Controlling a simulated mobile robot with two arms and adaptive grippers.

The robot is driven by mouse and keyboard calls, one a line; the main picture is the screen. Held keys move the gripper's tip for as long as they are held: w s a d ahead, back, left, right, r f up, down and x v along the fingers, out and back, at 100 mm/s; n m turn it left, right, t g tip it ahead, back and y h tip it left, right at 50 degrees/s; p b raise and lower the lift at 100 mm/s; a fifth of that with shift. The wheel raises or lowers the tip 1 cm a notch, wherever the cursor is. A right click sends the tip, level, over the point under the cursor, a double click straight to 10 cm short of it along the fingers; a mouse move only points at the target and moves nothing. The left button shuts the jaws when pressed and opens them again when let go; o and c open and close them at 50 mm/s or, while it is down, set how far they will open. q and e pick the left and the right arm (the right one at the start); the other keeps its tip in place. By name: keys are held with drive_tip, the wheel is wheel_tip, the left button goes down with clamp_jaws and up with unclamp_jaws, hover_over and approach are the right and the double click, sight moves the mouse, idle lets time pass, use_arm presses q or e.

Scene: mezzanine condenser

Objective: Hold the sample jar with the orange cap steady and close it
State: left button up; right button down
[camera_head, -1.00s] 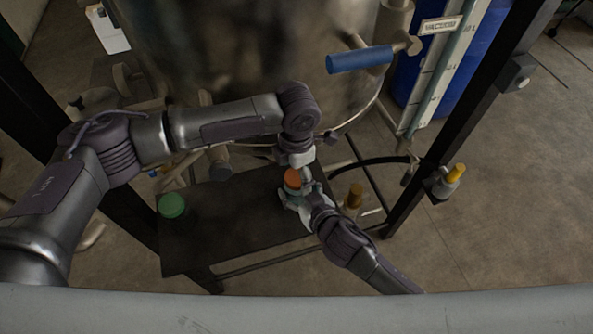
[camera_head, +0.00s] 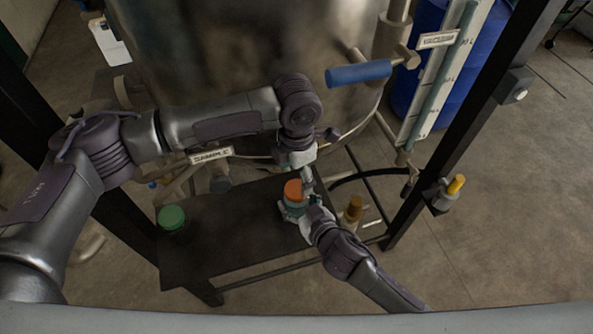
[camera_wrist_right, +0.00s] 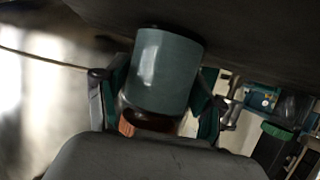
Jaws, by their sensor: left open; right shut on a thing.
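The sample jar (camera_wrist_right: 167,72) is a grey-green cylinder between the right fingers in the right wrist view, with a brown band below it. Its orange cap (camera_head: 293,189) shows at the jar's top in the head view; I cannot tell whether it is seated tight. My right gripper (camera_head: 292,209) is shut around the jar at the black table (camera_head: 225,235). My left gripper (camera_head: 305,173) is open just above and beside the cap, its fingers pointing down. It is small here, and I cannot tell whether a finger touches the cap.
A green-capped jar (camera_head: 172,217) stands at the table's left. A brown-capped bottle (camera_head: 354,208) is close right of my right gripper. The steel vessel (camera_head: 235,55) with a blue-handled valve (camera_head: 358,74) rises behind. A black frame post (camera_head: 440,150) stands right. The table's middle is clear.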

use_arm(q)
drive_tip(key=n, duration=0.5)
drive_tip(key=shift+r, duration=0.2)
drive_tip(key=n, duration=0.4)
drive_tip(key=shift+r+n, duration=0.2)
drive_tip(key=shift+n, duration=0.1)
drive_tip(key=n, duration=0.4)
drive_tip(key=shift+r+n, duration=0.2)
drive_tip(key=shift+n, duration=0.2)
drive_tip(key=n, duration=0.5)
drive_tip(key=shift+r, duration=0.2)
drive_tip(key=n, duration=0.4)
drive_tip(key=shift+r+n, duration=0.2)
drive_tip(key=shift+n, duration=0.1)
drive_tip(key=n, duration=0.4)
drive_tip(key=shift+r+n, duration=0.2)
drive_tip(key=shift+n, duration=0.2)
drive_tip(key=n, duration=0.4)
drive_tip(key=shift+r, duration=0.2)
drive_tip(key=n, duration=0.5)
drive_tip(key=shift+r, duration=0.15)
